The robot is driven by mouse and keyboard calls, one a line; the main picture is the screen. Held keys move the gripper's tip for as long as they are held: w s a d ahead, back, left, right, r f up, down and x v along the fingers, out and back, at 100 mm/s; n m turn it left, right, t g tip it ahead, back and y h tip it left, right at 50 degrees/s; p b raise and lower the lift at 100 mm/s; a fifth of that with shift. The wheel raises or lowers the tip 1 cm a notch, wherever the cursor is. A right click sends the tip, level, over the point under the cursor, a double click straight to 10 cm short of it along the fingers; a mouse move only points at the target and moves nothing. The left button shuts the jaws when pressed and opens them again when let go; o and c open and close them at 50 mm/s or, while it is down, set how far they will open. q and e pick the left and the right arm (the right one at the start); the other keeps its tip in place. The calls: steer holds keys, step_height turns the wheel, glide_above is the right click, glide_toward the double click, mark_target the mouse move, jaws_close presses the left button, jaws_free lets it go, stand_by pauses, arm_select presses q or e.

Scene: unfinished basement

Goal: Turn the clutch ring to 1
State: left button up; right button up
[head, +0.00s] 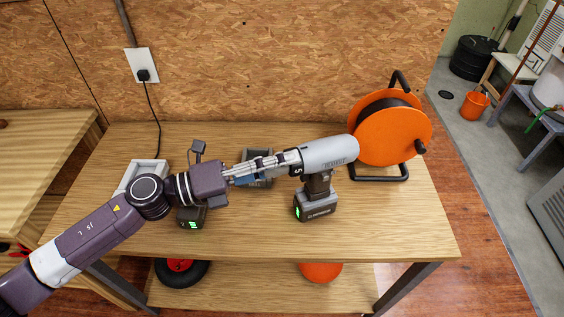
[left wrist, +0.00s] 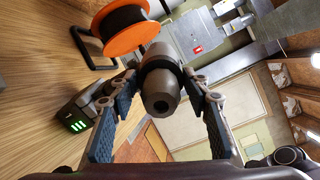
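The grey cordless drill (head: 330,152) stands upright on its dark battery (head: 316,206) on the wooden table, its nose toward the left. Its dark clutch ring (head: 297,168) shows a small white number, which looks like 5. My left gripper (head: 298,160) reaches in from the left, in line with the drill's nose. In the left wrist view the chuck (left wrist: 160,90) points at the camera between my two fingers (left wrist: 160,75). The fingertips lie against opposite sides of the ring and look closed on it. My right gripper is out of view.
An orange cable reel (head: 392,135) stands right behind the drill. A light grey charger (head: 146,172) and a battery with green lights (head: 192,218) are at the left, near my arm. A dark grey item (head: 258,157) sits behind my fingers. The front right tabletop is clear.

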arm_select(q)
steer(key=shift+o, duration=1.4)
steer(key=shift+a, duration=0.1)
steer(key=v, duration=1.2)
